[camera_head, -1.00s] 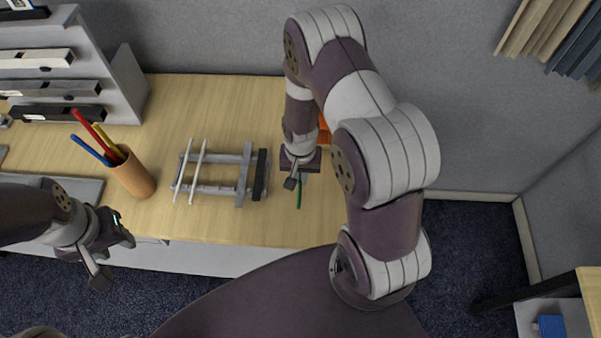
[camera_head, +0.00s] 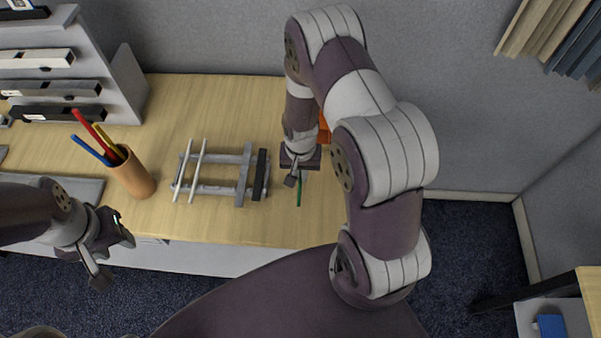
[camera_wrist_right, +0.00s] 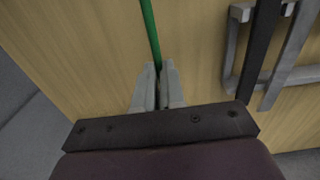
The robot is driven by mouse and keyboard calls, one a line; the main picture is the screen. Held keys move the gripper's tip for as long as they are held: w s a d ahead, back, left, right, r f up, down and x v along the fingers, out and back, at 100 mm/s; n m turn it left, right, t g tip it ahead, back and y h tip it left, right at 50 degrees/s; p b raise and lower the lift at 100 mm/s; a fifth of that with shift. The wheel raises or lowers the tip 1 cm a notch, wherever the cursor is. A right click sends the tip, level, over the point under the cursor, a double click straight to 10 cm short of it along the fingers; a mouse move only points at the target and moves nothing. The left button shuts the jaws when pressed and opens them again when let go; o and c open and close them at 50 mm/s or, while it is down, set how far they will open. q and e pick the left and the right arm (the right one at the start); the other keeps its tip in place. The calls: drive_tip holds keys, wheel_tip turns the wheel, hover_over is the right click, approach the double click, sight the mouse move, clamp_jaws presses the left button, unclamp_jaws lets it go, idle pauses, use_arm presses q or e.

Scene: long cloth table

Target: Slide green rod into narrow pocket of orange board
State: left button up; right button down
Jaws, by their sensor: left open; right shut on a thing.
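The green rod (camera_head: 299,192) hangs from my right gripper (camera_head: 295,178) over the table, right of the grey rack. My right gripper is shut on the rod. In the right wrist view the green rod (camera_wrist_right: 149,30) runs up from between the fingers (camera_wrist_right: 157,85). The orange board (camera_head: 324,130) shows only as a small patch behind my right arm. Its pocket is hidden. My left gripper (camera_head: 115,262) is open and empty in front of the table's left part.
A grey rack (camera_head: 243,175) with white and black bars stands left of the right gripper; it also shows in the right wrist view (camera_wrist_right: 233,50). A brown cup (camera_head: 133,178) of coloured pencils stands further left. Bare wood (camera_head: 230,105) lies behind the rack.

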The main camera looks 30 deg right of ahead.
drive_tip(key=shift+w+d+b, duration=0.2)
drive_tip(key=shift+w+d, duration=0.25)
drive_tip(key=shift+w, duration=0.3)
drive_tip(key=shift+w+d+b, duration=0.25)
drive_tip(key=shift+w+d, duration=0.2)
drive_tip(key=shift+w, duration=0.3)
drive_tip(key=shift+w+d+b, duration=0.2)
drive_tip(key=shift+w+d, duration=0.25)
drive_tip(key=shift+w, duration=0.3)
drive_tip(key=shift+w+d, duration=0.25)
drive_tip(key=shift+w, duration=0.05)
drive_tip(key=shift+w+d, duration=0.15)
drive_tip(key=shift+w, duration=0.15)
drive_tip(key=shift+w+d+b, duration=0.45)
drive_tip(key=shift+w+d, duration=0.05)
drive_tip(key=shift+w, duration=0.3)
drive_tip(key=shift+w+d+b, duration=0.4)
drive_tip(key=shift+w+d, duration=0.05)
drive_tip(key=shift+w, duration=0.35)
drive_tip(key=c, duration=1.1)
unclamp_jaws()
drive_tip(key=shift+c, duration=0.2)
drive_tip(key=shift+r, duration=0.35)
wheel_tip(320, 180, up, 12)
drive_tip(key=b, duration=0.2)
drive_tip(key=shift+b, duration=0.3)
